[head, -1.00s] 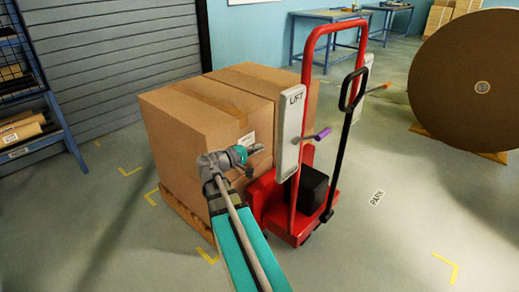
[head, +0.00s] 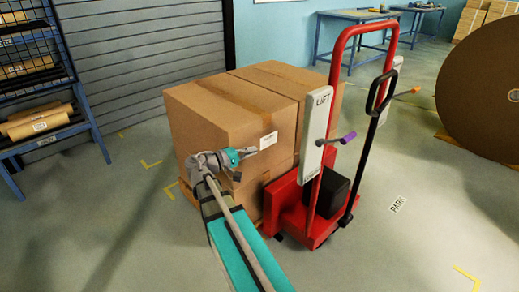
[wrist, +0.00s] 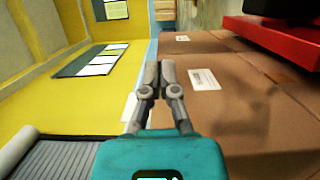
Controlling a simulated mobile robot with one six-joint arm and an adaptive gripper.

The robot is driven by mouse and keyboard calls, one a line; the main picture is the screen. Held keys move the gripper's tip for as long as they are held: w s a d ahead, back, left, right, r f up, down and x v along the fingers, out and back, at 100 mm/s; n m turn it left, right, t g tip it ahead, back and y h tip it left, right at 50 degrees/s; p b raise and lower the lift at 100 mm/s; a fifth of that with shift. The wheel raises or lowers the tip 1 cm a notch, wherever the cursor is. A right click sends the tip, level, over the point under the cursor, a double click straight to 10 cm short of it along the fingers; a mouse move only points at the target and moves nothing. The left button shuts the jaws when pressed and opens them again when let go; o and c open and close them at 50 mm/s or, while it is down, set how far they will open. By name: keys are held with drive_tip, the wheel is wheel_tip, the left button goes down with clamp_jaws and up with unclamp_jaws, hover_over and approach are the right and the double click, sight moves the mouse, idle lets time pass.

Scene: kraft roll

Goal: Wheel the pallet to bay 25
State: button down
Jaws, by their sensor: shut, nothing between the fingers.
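The pallet (head: 184,193) carries several large cardboard boxes (head: 212,120) and mostly hides beneath them. A red pallet truck (head: 338,40) stands at its right side, with a grey panel (head: 318,130) marked LIFT, a lever with a purple grip (head: 347,138) and a black looped handle (head: 381,92). My gripper (head: 252,152) is shut and empty, in front of the near boxes and left of the LIFT panel. In the wrist view my gripper (wrist: 152,75) points along the boxes (wrist: 215,85), its fingers together. No bay 25 sign is readable.
A floor label PARK (head: 398,205) lies right of the truck. Yellow corner marks (head: 466,277) are on the floor. A blue rack with rolls (head: 40,122) stands left, a large brown roll (head: 485,75) right. Blue tables (head: 355,18) stand behind. The right foreground floor is clear.

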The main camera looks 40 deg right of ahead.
drive_tip(key=shift+w+a, duration=0.1)
drive_tip(key=shift+a, duration=0.5)
drive_tip(key=shift+f, duration=0.15)
